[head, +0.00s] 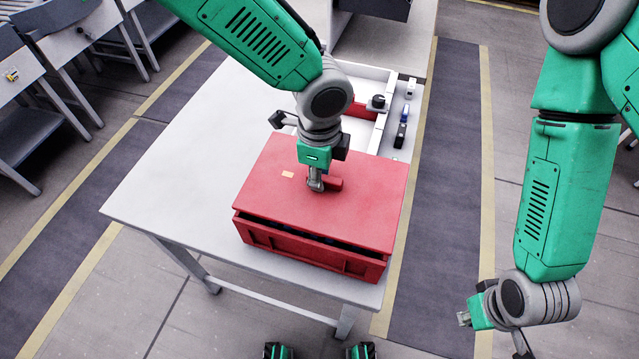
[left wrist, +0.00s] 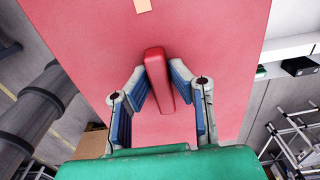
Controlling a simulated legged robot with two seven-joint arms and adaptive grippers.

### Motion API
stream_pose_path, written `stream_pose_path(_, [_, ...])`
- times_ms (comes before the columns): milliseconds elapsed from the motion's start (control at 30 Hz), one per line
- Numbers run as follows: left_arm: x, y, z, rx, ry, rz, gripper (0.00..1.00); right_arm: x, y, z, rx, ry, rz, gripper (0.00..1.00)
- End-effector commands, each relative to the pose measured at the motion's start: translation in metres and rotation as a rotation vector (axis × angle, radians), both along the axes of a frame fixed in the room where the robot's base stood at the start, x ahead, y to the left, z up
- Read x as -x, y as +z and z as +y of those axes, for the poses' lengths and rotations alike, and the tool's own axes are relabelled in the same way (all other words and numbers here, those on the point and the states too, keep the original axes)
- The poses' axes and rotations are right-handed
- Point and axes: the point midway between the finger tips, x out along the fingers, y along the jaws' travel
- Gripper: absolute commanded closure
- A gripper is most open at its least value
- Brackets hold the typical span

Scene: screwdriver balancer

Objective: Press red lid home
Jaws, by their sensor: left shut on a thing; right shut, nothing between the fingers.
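The red lid (head: 350,205) lies on the red crate (head: 312,259) on the table. A dark gap shows between the lid's front edge and the crate's front wall, so the lid is not flush there. Dark shapes show in the gap. My left gripper (head: 316,186) is over the lid's middle, shut on its red bar handle (head: 334,184). In the left wrist view the fingers (left wrist: 160,85) stand on either side of the handle (left wrist: 158,75). My right gripper (head: 466,318) is shut and empty, low at the right, away from the table.
The white table (head: 190,150) is clear to the left of the crate. A white tray (head: 372,72) with a red part stands behind the lid, with a black knob (head: 378,101) there. Small dark and blue items (head: 402,130) lie along the right edge.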

Motion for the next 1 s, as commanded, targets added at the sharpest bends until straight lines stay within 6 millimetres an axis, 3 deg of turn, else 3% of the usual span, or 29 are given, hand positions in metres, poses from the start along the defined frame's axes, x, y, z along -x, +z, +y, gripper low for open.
stream_pose_path(500, [-0.002,0.047,0.000,-0.002,0.001,-0.004,1.00,0.000,0.041,0.000,0.000,0.000,0.000,1.00])
stream_pose_path(1000, [-0.002,0.046,0.001,-0.001,0.001,-0.003,1.00,0.000,0.041,0.000,0.000,0.000,0.000,1.00])
